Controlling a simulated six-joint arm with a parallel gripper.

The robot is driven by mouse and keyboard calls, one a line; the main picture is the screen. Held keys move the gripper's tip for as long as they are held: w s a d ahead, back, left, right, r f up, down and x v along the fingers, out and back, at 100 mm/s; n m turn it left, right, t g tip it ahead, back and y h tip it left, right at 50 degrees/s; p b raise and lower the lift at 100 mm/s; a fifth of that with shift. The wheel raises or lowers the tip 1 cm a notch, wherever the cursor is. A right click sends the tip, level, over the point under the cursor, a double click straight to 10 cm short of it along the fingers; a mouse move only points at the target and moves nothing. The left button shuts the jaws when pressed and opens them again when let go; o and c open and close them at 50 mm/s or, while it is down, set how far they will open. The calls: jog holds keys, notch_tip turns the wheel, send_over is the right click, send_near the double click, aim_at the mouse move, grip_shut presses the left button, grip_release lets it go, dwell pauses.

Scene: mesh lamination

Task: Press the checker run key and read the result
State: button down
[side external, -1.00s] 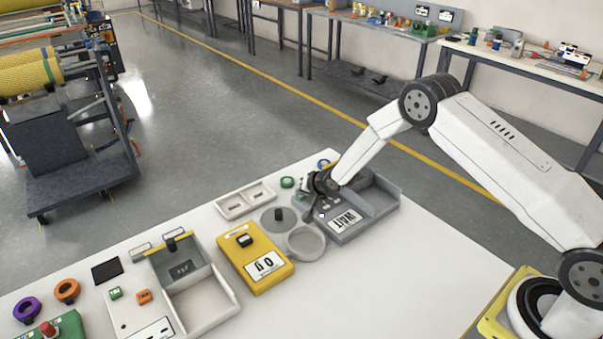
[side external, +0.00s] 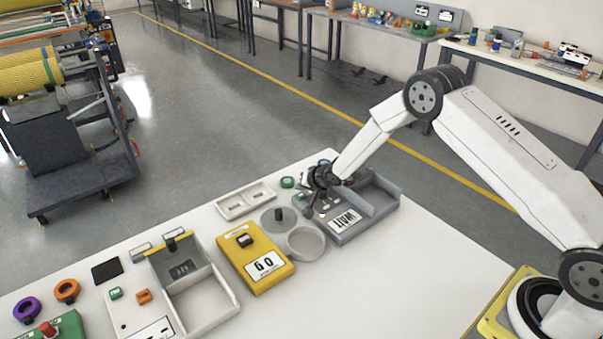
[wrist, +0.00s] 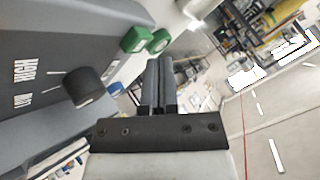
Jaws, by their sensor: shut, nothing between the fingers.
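A grey tray-like unit (side external: 377,228) stands at the far right end of the white table. Its white label (side external: 345,220) appears upside down and reads WAIT. My gripper (side external: 312,208) is shut and empty, pointing down over the unit's left end; I cannot tell whether it touches. In the wrist view the shut fingers (wrist: 158,78) are beside a grey panel (wrist: 50,50) with HIGH lettering and a black knob (wrist: 84,87). I cannot pick out the run key for certain; my gripper hides part of that end.
The front of the white table (side external: 370,290) is clear.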

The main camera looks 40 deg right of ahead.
aim_at(302, 197)
jog(key=shift+r, duration=2.45)
jog(key=s+r+n+g, duration=0.2)
jog(key=s+r, duration=0.1)
jog(key=s, duration=0.8)
jog(key=s+a+r+n+g, duration=0.1)
jog(key=s+r+n+g, duration=0.1)
jog(key=s, duration=1)
jog(key=s+r+n+g+h, duration=0.1)
jog(key=s+r+n+g, duration=0.1)
jog(key=s+r, duration=0.4)
jog(key=s+n, duration=0.1)
jog(key=s, duration=0.4)
jog(key=shift+s+a+r+n+g, duration=0.2)
jog(key=shift+s+n+g, duration=0.1)
jog(key=shift+n, duration=0.1)
